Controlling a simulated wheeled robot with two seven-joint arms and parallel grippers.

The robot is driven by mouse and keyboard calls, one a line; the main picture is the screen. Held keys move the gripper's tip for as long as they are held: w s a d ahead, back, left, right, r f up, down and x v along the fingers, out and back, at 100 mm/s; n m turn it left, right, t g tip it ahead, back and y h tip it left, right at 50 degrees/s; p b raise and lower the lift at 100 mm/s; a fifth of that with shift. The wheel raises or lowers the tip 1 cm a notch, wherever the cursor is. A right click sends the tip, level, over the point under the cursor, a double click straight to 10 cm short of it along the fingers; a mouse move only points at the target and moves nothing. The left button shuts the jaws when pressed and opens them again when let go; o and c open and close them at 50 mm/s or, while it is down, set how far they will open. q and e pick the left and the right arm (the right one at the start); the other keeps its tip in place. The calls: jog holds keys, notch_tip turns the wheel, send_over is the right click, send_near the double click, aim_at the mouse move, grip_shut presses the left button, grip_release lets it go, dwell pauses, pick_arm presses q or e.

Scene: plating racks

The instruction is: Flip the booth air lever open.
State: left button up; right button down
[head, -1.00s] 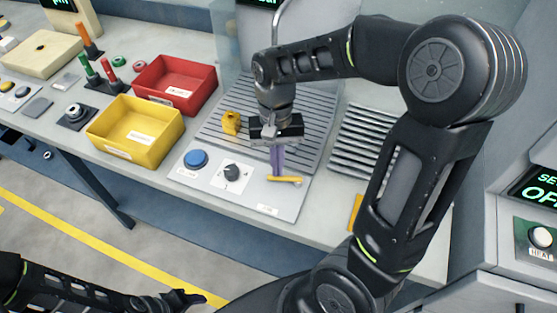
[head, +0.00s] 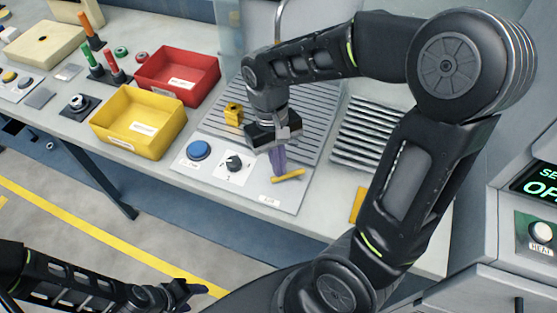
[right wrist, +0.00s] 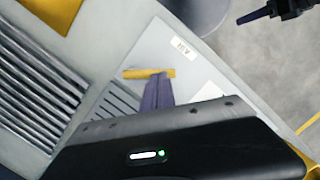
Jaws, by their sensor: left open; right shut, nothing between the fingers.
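The air lever is a yellow bar (head: 292,175) on the front right of the light grey booth panel (head: 247,196), near a small label. In the right wrist view the yellow bar (right wrist: 138,73) lies by a label reading AIR (right wrist: 183,48). My right gripper (head: 279,171) is shut and empty, pointing down. Its purple-grey fingers (right wrist: 159,88) reach the bar and seem to touch it; the fingertips partly cover the bar in the wrist view. My left gripper (head: 192,288) is open and empty, low over the floor, away from the table.
A black knob (head: 234,162) and a blue button (head: 198,150) sit left of the lever. A yellow block (head: 233,114) stands on the slatted grille (head: 315,108) behind. Yellow (head: 140,148) and red (head: 178,103) bins stand to the left. My right arm covers the table's right part.

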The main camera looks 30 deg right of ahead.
jog(key=shift+s+a+n+h, duration=0.2)
jog(key=shift+s+n, duration=0.2)
jog(key=shift+n, duration=0.5)
jog(key=shift+s+a+n+h, duration=0.15)
jog(key=shift+s+n, duration=0.25)
jog(key=shift+n, duration=0.5)
pick_arm(q)
jog(key=shift+s+r, duration=0.1)
jog(key=shift+s, duration=0.25)
pick_arm(e)
jog(key=shift+s+d+n+h, duration=0.15)
jog(key=shift+s+n, duration=0.15)
jog(key=shift+n, duration=0.35)
jog(key=shift+s+a+n+h, duration=0.1)
jog(key=shift+s+n, duration=0.2)
jog(key=shift+n, duration=0.35)
pick_arm(q)
jog(key=shift+s, duration=0.1)
pick_arm(e)
jog(key=shift+s+n, duration=0.15)
jog(key=shift+n, duration=0.15)
jog(key=shift+d, duration=0.1)
pick_arm(q)
jog(key=shift+r, duration=0.1)
pick_arm(e)
jog(key=shift+w+d, duration=0.2)
jog(key=shift+d, duration=0.55)
